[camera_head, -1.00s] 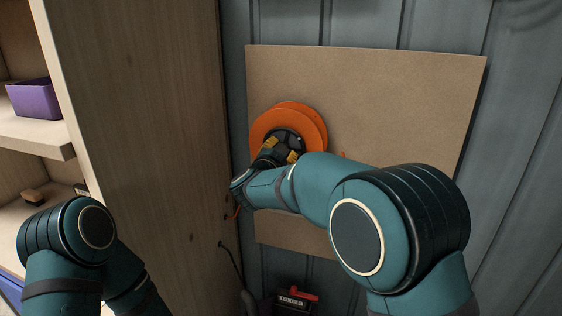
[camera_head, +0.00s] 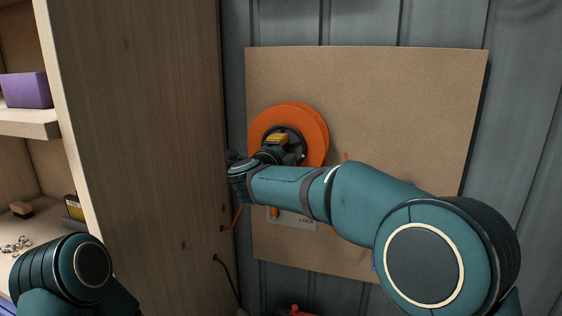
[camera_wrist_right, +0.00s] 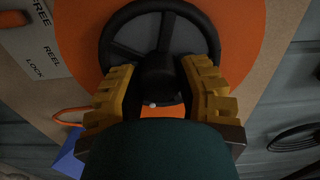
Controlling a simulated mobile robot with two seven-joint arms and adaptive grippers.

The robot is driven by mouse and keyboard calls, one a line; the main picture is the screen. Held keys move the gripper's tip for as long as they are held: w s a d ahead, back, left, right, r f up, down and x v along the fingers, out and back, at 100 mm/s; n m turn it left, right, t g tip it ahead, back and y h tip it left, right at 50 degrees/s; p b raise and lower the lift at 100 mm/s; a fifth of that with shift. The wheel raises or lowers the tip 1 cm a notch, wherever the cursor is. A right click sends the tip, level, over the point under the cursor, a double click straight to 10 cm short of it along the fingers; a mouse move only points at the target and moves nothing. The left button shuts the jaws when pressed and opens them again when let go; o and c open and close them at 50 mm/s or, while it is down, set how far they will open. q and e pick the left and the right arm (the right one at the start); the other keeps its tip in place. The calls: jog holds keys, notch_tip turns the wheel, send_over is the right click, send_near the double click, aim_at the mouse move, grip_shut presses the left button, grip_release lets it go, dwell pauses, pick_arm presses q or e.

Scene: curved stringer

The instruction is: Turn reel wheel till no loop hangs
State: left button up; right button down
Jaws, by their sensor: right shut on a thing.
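The orange reel (camera_head: 310,122) is mounted on a brown board and fills the top of the right wrist view (camera_wrist_right: 245,30). Its black spoked wheel (camera_wrist_right: 206,32) faces my right gripper (camera_head: 284,146). The yellow fingers of the right gripper (camera_wrist_right: 160,80) are shut on the wheel at its dark hub, one on each side. Orange cord (camera_head: 236,217) shows left of my right wrist, and a curved piece of it (camera_wrist_right: 62,116) shows in the wrist view. My arm hides much of the cord, so I cannot tell how far it hangs. My left gripper is out of view.
A label plate (camera_wrist_right: 38,45) reads FREE, REEL, LOCK, with an orange lever (camera_wrist_right: 12,18) beside it. A wooden cabinet side (camera_head: 150,130) stands close on the left; its shelves hold a purple box (camera_head: 27,90). The board (camera_head: 400,110) is bare at upper right.

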jog(key=m+b, duration=0.2)
jog(key=m, duration=0.1)
jog(key=shift+d+m, duration=0.15)
jog(key=shift+m, duration=0.25)
jog(key=shift+m+b, duration=0.3)
jog(key=shift+m, duration=1.9)
jog(key=c, duration=0.6)
grip_release()
jog(key=shift+o, duration=0.2)
jog(key=v, duration=1.2)
